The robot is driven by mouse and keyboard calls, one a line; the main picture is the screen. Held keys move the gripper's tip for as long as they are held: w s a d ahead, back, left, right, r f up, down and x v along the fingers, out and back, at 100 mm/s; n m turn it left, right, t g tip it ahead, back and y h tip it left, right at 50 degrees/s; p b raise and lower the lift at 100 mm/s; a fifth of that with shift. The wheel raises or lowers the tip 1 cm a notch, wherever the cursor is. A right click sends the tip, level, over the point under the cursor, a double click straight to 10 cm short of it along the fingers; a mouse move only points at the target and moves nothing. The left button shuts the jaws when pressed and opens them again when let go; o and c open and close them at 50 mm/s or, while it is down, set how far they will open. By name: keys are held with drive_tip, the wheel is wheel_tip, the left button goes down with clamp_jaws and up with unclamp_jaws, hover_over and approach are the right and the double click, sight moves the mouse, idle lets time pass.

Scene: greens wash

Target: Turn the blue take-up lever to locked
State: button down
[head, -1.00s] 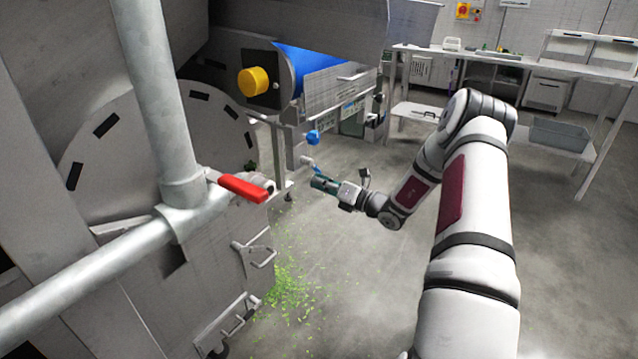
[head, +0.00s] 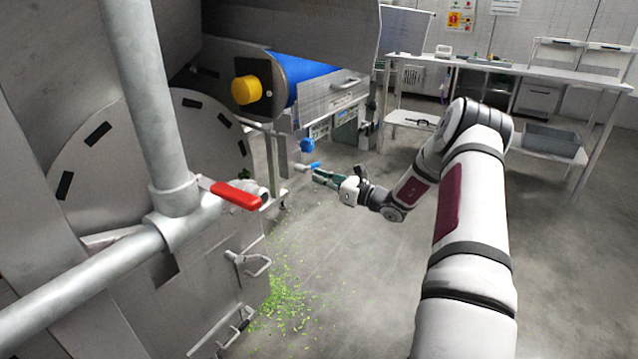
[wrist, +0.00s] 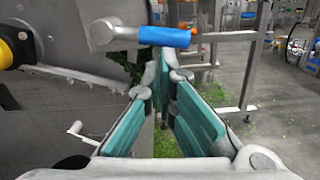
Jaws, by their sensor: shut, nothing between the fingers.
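The blue take-up lever (wrist: 165,36) points right from its grey round pivot, roughly level, in the wrist view. In the head view the lever (head: 312,166) is small, close by the fingertips on the conveyor frame. My gripper (wrist: 165,68) is shut and empty, its green finger pads meeting at the tips. The tips lie just below the lever in the wrist picture; whether they touch it I cannot tell. In the head view my gripper (head: 316,175) reaches left toward the frame. No lock marking is readable.
A blue knob (head: 307,145) sits above the lever. A yellow knob (head: 245,90) and blue belt (head: 300,68) are higher up. A red-handled valve (head: 236,194) on pipes stands at left. Green scraps (head: 280,298) litter the floor. Open floor lies right of the machine.

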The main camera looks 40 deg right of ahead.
drive_tip(key=shift+w+d+r, duration=0.1)
drive_tip(key=shift+d+r, duration=0.1)
drive_tip(key=shift+r, duration=0.15)
idle(0.6)
